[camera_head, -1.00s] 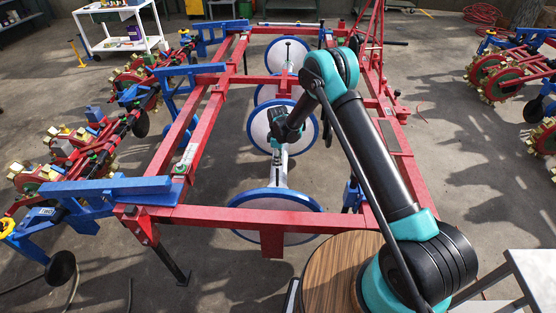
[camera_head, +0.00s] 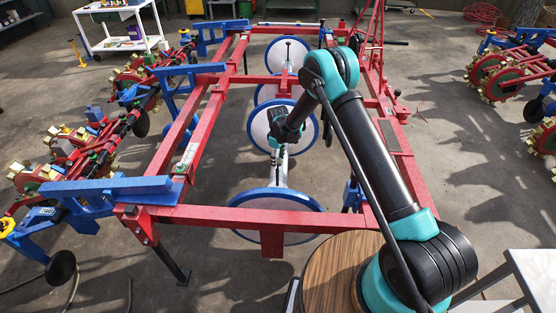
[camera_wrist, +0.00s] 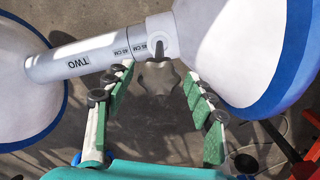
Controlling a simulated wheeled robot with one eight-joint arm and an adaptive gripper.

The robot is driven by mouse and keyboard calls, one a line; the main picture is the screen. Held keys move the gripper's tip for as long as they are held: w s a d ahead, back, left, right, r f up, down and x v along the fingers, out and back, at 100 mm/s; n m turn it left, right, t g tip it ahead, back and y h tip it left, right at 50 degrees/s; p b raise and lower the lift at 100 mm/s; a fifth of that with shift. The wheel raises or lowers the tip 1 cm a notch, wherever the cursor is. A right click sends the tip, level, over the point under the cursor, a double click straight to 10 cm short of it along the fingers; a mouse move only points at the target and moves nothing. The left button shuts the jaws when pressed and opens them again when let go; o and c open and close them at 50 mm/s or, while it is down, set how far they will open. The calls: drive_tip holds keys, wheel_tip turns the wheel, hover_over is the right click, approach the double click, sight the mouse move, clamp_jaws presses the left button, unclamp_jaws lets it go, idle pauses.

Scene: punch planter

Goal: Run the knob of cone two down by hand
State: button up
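In the wrist view, a pale grey tube (camera_wrist: 88,57) marked TWO runs between two white cones, the right cone (camera_wrist: 250,45) and the left cone (camera_wrist: 20,75), both with blue rims. A dark grey lobed knob (camera_wrist: 158,77) sits on a bracket at the tube's right end. My gripper (camera_wrist: 159,85) is open, with one green-padded finger on each side of the knob. The fingers appear apart from the knob. In the head view, my gripper (camera_head: 279,146) hangs over the tube (camera_head: 281,172) between cones; the knob is hidden there.
A red frame (camera_head: 300,219) surrounds the row of cones. Blue and red planter units (camera_head: 70,160) stand along its left side, with others at far right. A white cart (camera_head: 125,42) stands at the back left. Open concrete floor lies right of the frame.

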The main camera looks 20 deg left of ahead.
drive_tip(key=shift+r, duration=0.1)
wheel_tip(320, 180, up, 12)
idle(0.7)
wheel_tip(320, 180, up, 12)
idle(0.7)
idle(0.4)
drive_tip(key=f, duration=2.4)
drive_tip(key=shift+a+f, duration=0.2)
drive_tip(key=shift+f, duration=0.1)
drive_tip(key=shift+c, duration=0.6)
